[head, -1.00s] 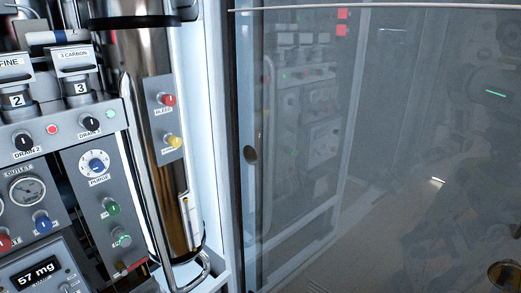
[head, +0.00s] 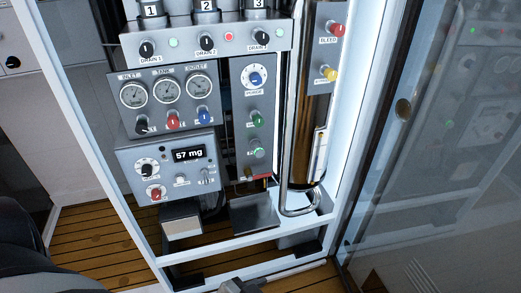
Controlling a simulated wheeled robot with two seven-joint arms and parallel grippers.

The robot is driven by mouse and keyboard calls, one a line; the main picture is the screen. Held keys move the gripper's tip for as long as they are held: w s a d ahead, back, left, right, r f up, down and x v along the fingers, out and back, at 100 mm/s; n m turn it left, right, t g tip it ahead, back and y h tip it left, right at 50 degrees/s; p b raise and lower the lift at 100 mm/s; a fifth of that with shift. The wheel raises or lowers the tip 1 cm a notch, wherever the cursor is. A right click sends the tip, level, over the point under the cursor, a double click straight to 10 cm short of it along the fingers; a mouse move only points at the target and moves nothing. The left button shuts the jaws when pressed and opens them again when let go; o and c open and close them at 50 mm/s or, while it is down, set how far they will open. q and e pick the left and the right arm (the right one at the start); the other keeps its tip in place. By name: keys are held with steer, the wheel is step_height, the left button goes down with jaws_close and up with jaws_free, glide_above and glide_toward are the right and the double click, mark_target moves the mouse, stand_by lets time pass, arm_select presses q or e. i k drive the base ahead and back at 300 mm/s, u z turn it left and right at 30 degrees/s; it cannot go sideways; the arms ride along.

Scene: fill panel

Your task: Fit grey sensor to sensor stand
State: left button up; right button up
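I cannot pick out the grey sensor or its stand for certain in the head view. A small grey piece (head: 240,286) with a pale rod shows at the bottom edge, cut off by the frame; I cannot tell what it is. A dark box with a beige front (head: 183,227) sits below the meter unit (head: 168,167), whose display reads 57 mg. A dark grey tray-like piece (head: 255,213) is beside it, under the purge column. Neither of my grippers can be made out.
The white frame (head: 235,243) holds the panel, with gauges (head: 166,90), knobs and drain valves (head: 207,43). A shiny cylinder (head: 312,100) with a bent pipe stands at its right. A glass door (head: 440,150) is further right. Wooden floor (head: 95,235) shows at lower left.

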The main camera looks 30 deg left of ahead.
mark_target(258, 151)
steer(key=u, duration=0.55)
steer(key=i, duration=1.1)
steer(key=u, duration=0.85)
